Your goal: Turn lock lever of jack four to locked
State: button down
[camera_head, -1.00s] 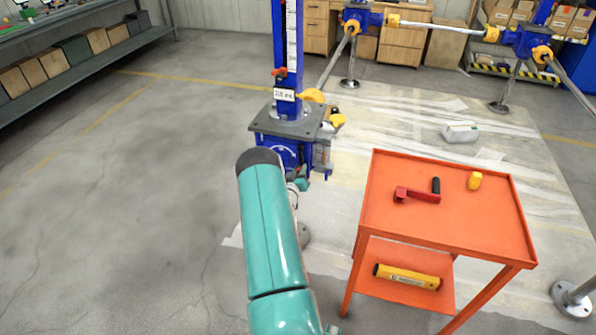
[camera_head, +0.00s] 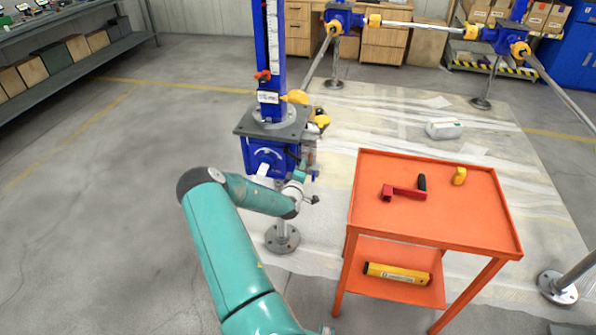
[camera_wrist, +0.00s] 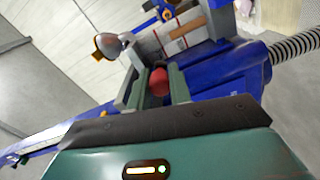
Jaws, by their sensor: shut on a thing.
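The jack is a blue housing (camera_head: 268,157) under a grey top plate, with a tall blue column (camera_head: 270,45) bearing a small label plate, too small to read surely. My gripper (camera_head: 303,174) is at the right side of the housing, small and partly hidden in the head view. In the wrist view my gripper (camera_wrist: 155,88) is shut on a red knob (camera_wrist: 158,82), which sits between its two fingers. The knob seems to belong to the lock lever; the lever's arm is hidden. The blue housing (camera_wrist: 225,68) lies just beyond the fingers.
An orange cart (camera_head: 488,222) stands to the right with a red crank (camera_head: 404,193) and a yellow piece (camera_head: 459,176) on top. A yellow tube (camera_head: 397,273) lies on its lower shelf. Open floor lies left.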

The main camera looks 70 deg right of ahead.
jog(key=r+n, duration=0.1)
jog(key=n, duration=0.1)
jog(key=s+r+n, duration=0.1)
jog(key=n, duration=0.1)
jog(key=shift+r, duration=0.3)
jog(key=shift+s+r+n, duration=0.15)
jog(key=shift+r+n, duration=0.65)
jog(key=shift+n, duration=0.5)
jog(key=c, duration=1.3)
grip_release()
jog(key=shift+r, duration=0.15)
jog(key=s+a, duration=0.2)
jog(key=a, duration=1.1)
jog(key=shift+a, duration=0.3)
